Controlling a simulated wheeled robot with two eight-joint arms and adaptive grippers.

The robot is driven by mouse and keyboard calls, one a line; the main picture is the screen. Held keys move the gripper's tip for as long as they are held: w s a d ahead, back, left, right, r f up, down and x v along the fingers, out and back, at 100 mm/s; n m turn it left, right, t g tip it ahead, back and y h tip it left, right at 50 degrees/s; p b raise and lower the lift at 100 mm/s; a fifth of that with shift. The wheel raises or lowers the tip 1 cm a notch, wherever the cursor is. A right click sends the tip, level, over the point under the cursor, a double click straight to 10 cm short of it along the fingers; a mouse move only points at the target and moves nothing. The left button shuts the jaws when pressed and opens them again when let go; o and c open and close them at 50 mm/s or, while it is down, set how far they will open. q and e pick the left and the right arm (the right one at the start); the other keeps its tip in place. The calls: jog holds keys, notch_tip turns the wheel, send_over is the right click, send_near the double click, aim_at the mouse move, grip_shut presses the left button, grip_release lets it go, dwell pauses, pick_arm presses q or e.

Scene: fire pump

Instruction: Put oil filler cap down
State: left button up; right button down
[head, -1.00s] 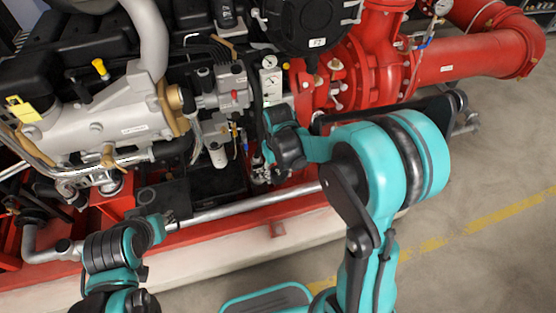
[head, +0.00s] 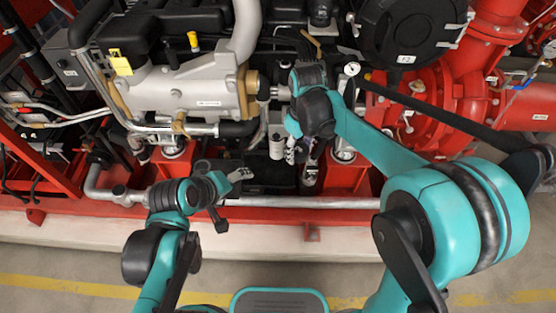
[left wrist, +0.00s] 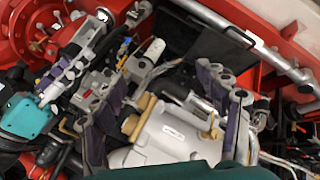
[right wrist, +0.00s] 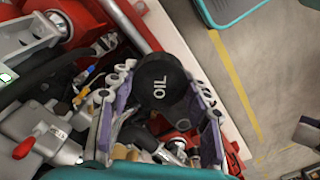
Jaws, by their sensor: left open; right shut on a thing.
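The oil filler cap (right wrist: 158,79) is a round black cap marked "OIL" in the right wrist view. My right gripper (right wrist: 162,86) is shut on it, with a finger on each side. In the head view my right gripper (head: 301,155) hangs over the engine's front side, and I cannot make out the cap there. My left gripper (head: 231,199) is open and empty, left of the right gripper, above the red base rail. Its spread fingers also show in the left wrist view (left wrist: 166,80), with the engine behind them.
The grey and black engine (head: 185,92) fills the back left. Red pump piping (head: 470,90) stands at the right. A silver pipe (head: 310,203) runs along the red base frame (head: 275,215). The floor (head: 80,265) with a yellow line is clear in front.

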pick_arm(q)
jog(key=w+d+n+h, duration=0.4)
jog(key=d+n, duration=0.2)
jog(key=n, duration=0.3)
jog(key=n+t+h, duration=0.2)
jog(key=n+h, duration=0.1)
jog(key=n, duration=0.7)
send_near(303, 152)
jog(key=x, duration=1.1)
jog(key=shift+w+a+f, duration=0.15)
jog(key=shift+a+f, duration=0.2)
jog(key=shift+f, duration=0.05)
jog(key=shift+g+h, duration=0.3)
jog(key=c, duration=1.3)
jog(key=shift+o, duration=0.2)
pick_arm(e)
jog(key=c, duration=0.6)
grip_release()
jog(key=shift+c, duration=0.2)
